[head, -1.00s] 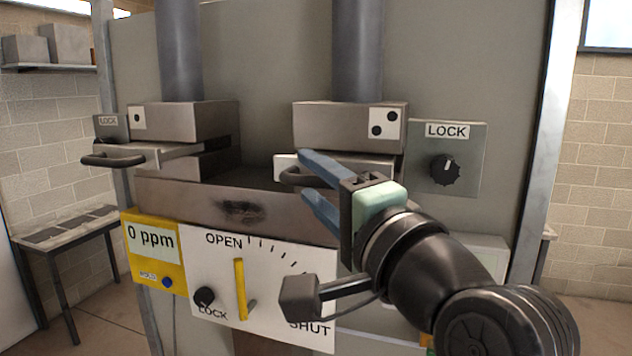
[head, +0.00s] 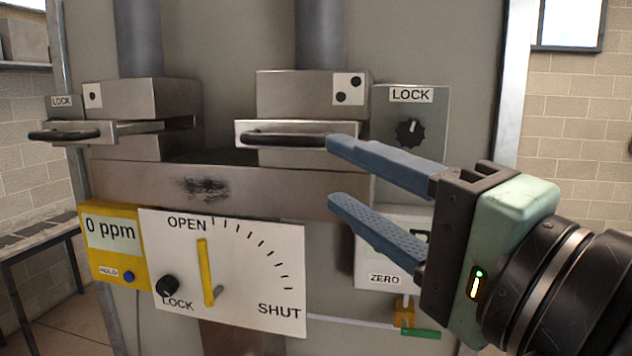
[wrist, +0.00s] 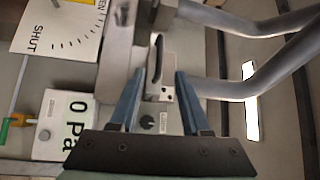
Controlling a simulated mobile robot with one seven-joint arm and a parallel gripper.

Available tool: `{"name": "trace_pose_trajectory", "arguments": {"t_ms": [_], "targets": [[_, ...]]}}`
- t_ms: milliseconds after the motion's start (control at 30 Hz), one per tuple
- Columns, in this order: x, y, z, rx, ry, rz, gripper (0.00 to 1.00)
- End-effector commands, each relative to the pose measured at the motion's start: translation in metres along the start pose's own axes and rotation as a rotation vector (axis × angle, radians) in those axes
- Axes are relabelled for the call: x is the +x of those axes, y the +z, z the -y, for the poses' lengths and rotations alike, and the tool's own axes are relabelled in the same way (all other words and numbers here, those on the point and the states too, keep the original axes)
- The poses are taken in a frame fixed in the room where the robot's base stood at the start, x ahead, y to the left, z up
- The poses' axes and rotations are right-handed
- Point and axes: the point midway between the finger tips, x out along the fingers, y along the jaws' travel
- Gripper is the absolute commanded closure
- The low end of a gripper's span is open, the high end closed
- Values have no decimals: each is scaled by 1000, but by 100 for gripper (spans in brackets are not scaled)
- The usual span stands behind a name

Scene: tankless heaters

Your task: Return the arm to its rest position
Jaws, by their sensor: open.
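My gripper (head: 335,172) is open and empty in the head view, its two blue fingers apart and pointing left. It is in front of the panel, and the upper fingertip overlaps the right end of the right drawer handle (head: 285,139) in the picture; I cannot tell whether they touch. In the wrist view, my gripper (wrist: 158,72) shows both fingers apart, with the dark handle (wrist: 158,58) seen between them and beyond the tips. The right drawer slide (head: 243,132) sits in the right metal block under its pipe.
A left slide handle (head: 65,135) sticks out at the left. Below are the OPEN/SHUT dial plate (head: 250,270) with an upright yellow lever, a yellow 0 ppm meter (head: 112,245) and a ZERO gauge (head: 385,278). A LOCK knob (head: 410,132) is at right. A table (head: 35,240) stands left.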

Motion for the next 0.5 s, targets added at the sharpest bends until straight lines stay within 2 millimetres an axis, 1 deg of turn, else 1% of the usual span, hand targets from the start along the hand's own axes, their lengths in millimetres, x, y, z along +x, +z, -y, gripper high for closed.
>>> {"name": "trace_pose_trajectory", "arguments": {"t_ms": [100,367,433,500], "targets": [[-3,0,0,0,0,0,53],[-3,0,0,0,0,0,53],[1,0,-1,-34,-10,-16,53],[9,0,-1,-114,-36,-57,53]]}}
